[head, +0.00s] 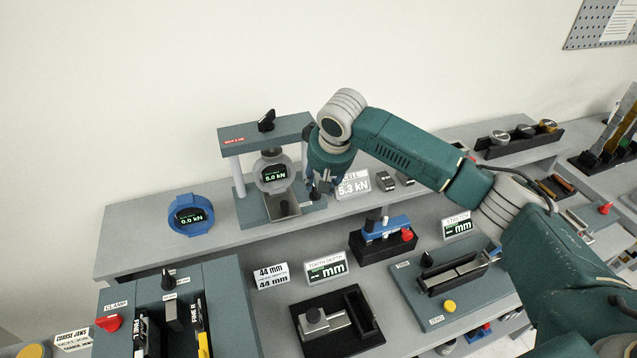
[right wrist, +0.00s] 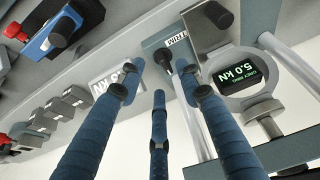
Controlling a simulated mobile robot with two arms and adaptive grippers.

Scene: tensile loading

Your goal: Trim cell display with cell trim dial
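The cell display (head: 274,173) is a round grey unit hanging in the press frame. It reads 5.0 kN, also in the right wrist view (right wrist: 235,75). A card (head: 353,185) behind my right gripper reads CELL 5.3 kN. My right gripper (head: 319,188) points down just right of the frame. In the right wrist view its three fingers (right wrist: 158,78) are spread, with a small dark knob (right wrist: 162,57) on a labelled block between and beyond their tips. Contact cannot be told. My left gripper is not in view.
A blue ring gauge (head: 189,215) reading 0.0 kN sits left on the shelf. Small grey blocks (head: 386,181) stand right of the card. Fixtures fill the lower bench (head: 338,318).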

